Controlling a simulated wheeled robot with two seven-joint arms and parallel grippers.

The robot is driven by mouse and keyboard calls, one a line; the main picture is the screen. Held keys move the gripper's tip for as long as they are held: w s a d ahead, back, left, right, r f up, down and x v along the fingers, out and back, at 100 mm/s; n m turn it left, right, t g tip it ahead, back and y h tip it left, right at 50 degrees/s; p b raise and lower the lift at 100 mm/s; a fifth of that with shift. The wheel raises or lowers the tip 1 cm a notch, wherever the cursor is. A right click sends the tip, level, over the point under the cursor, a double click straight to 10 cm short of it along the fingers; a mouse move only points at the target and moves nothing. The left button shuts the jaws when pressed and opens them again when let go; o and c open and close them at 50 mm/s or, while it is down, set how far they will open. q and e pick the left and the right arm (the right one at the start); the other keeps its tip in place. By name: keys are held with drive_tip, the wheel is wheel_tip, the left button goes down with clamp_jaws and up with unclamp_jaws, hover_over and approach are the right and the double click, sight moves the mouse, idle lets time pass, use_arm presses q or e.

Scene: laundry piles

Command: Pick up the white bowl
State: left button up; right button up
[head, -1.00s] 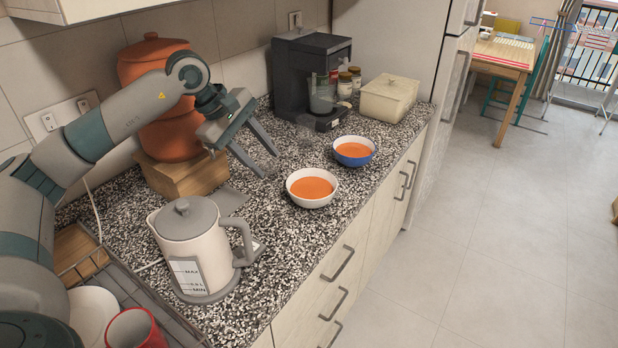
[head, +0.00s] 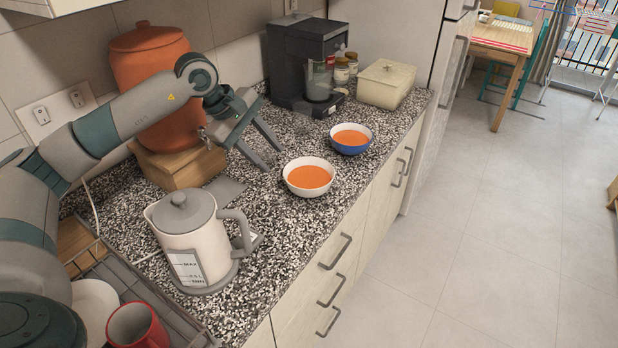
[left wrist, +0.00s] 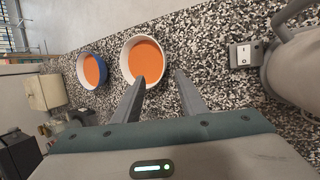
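The white bowl (head: 309,189), filled with orange soup, stands upright on the speckled counter near its front edge. It also shows in the left wrist view (left wrist: 126,66), just beyond one fingertip. My left gripper (head: 274,158) is open and empty. In the head view it is to the left of the white bowl, its fingers pointing toward the counter beside it. In the left wrist view its two fingers (left wrist: 160,78) are spread apart, one overlapping the bowl's near side in the picture. I cannot tell whether it touches. My right gripper is not in view.
A blue bowl (head: 351,140) of orange soup stands just behind the white one. A kettle (head: 189,240) stands at the front left. A coffee machine (head: 306,62), a cream box (head: 386,84) and an orange pot (head: 150,90) line the back. Bare counter (head: 275,235) lies in front of the white bowl.

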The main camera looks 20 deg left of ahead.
sight(293, 184)
use_arm(q)
drive_tip(key=p+x, duration=0.3)
drive_tip(key=x, duration=0.5)
drive_tip(key=shift+w+d+f, duration=0.1)
drive_tip(key=shift+f, duration=0.2)
drive_tip(key=shift+w+d+f+p, duration=0.1)
drive_tip(key=shift+d+f+p, duration=0.15)
drive_tip(key=shift+f+p, duration=0.35)
drive_tip(key=p+x, duration=0.2)
drive_tip(key=x, duration=0.1)
drive_tip(key=shift+f, duration=0.45)
